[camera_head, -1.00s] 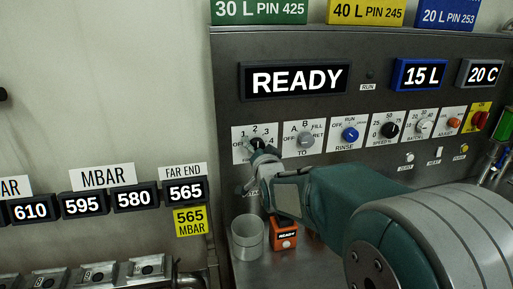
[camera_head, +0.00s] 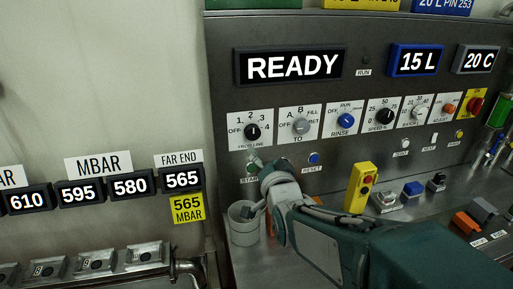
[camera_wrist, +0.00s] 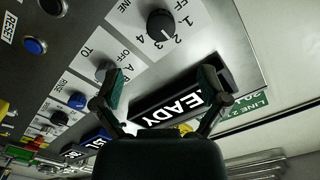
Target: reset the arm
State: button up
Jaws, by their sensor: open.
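My gripper (camera_head: 252,211) is low in front of the control panel, below the FROM LINE knob (camera_head: 252,131) and close to the grey cup (camera_head: 243,230). I cannot tell from the head view whether it touches the cup. In the wrist view my gripper (camera_wrist: 160,92) has its two fingers spread apart with nothing held between them. The black FROM LINE knob (camera_wrist: 160,24) shows there beyond the fingers, clear of them. My teal and grey arm reaches in from the lower right of the head view.
The READY display (camera_head: 293,67) is on the panel above the knobs. A yellow box with a red button (camera_head: 361,187) and several small switches stand on the bench to the right. Pressure displays (camera_head: 181,179) line the left wall. Bare wall lies above them.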

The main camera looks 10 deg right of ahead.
jog(key=shift+s+f, duration=0.1)
jog(key=shift+s, duration=0.1)
jog(key=s+f+n+g, duration=0.3)
jog(key=s+g, duration=0.3)
jog(key=s, duration=0.5)
jog(key=s+f+n+g, duration=0.4)
jog(key=s+g, duration=0.2)
jog(key=s, duration=0.5)
jog(key=shift+n, duration=0.4)
